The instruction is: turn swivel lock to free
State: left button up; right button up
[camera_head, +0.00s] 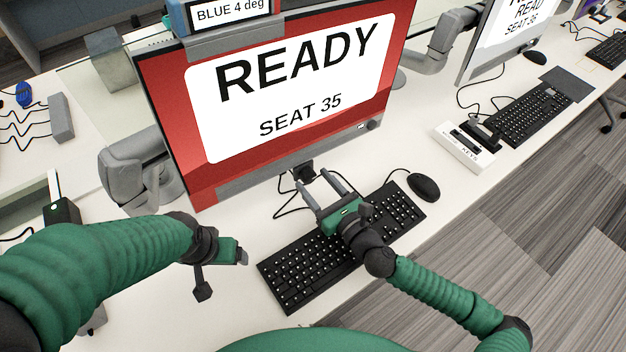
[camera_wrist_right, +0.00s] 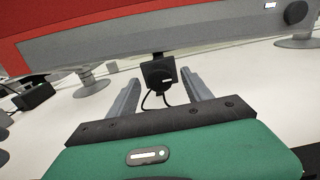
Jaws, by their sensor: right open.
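No part is clearly labelled as the swivel lock. A small black square block (camera_head: 303,171) with a cable sits under the lower edge of the red READY monitor (camera_head: 165,110). In the right wrist view the black block (camera_wrist_right: 159,73) shows between and beyond my fingertips. A dark round knob (camera_head: 373,125) is on the monitor's lower right bezel; the knob (camera_wrist_right: 295,12) is also at upper right in the wrist view. My right gripper (camera_head: 314,179) is open and empty above the keyboard, pointing at the block. My left gripper (camera_head: 225,268) is left of the keyboard; its jaw state is unclear.
A black keyboard (camera_head: 295,270) lies below my right gripper, with a mouse (camera_head: 423,187) to its right. A white KEYS holder (camera_head: 462,146) and a second keyboard (camera_head: 530,115) are farther right. The white desk (camera_head: 225,215) has free room left of the keyboard.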

pick_arm(q)
jog(key=shift+d+r, duration=0.1)
jog(key=shift+d, duration=0.3)
pick_arm(e)
jog(key=shift+w, duration=0.45)
pick_arm(q)
jog(key=shift+a, duration=0.15)
pick_arm(e)
jog(key=shift+a, duration=0.2)
pick_arm(q)
jog(key=shift+a, duration=0.3)
pick_arm(e)
jog(key=shift+a, duration=0.25)
jog(key=c, duration=0.4)
pick_arm(q)
jog(key=shift+w+d, duration=0.1)
jog(key=shift+d, duration=0.05)
pick_arm(e)
jog(key=shift+d, duration=0.15)
grip_shut()
